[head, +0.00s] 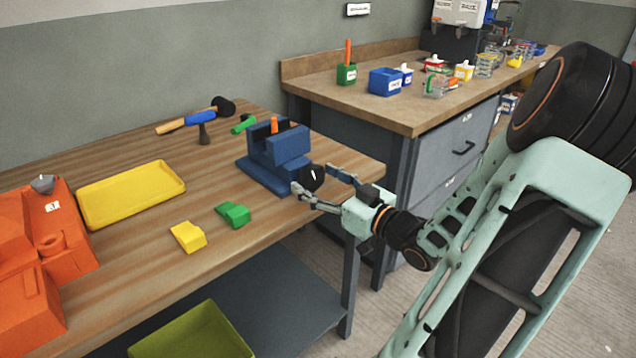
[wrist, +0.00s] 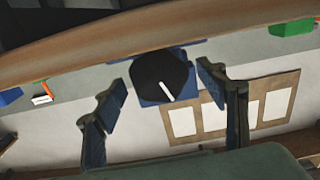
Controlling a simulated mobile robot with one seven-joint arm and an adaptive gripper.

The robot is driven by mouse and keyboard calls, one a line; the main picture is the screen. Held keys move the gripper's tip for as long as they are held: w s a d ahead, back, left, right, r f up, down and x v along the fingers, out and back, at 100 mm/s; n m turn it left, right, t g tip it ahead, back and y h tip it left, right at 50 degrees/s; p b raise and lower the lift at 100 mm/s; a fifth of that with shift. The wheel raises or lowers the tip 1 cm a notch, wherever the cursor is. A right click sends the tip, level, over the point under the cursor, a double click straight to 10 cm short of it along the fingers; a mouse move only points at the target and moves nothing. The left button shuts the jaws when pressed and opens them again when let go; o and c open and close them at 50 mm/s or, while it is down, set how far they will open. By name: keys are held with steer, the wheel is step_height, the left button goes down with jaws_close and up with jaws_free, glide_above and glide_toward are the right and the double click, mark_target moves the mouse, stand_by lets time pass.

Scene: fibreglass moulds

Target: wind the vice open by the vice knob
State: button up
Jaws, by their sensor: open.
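The blue vice (head: 268,172) stands near the right edge of the wooden workbench, with an orange piece (head: 274,125) between its jaws. Its black vice knob (head: 314,177) faces my gripper and carries a white mark. In the wrist view the knob (wrist: 160,76) sits ahead, with its white mark pointing down and slightly right. My gripper (head: 324,187) is open, with its two fingers on either side of the knob. In the wrist view my gripper (wrist: 163,90) has a gap between each finger and the knob. I cannot tell how far the fingertips reach along the knob.
A green block (head: 233,214) and a yellow block (head: 188,236) lie on the bench left of my gripper. A second bench (head: 400,112) with drawers stands behind my arm.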

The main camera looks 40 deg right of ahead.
steer(key=shift+c, duration=0.4)
steer(key=c, duration=1.1)
steer(key=shift+n, duration=0.3)
steer(key=n+b, duration=0.2)
steer(key=n, duration=0.1)
steer(key=shift+a+f+n, duration=0.1)
steer(key=shift+n, duration=0.3)
steer(key=shift+n+b, duration=0.45)
steer(key=shift+n, duration=0.45)
steer(key=o, duration=1.2)
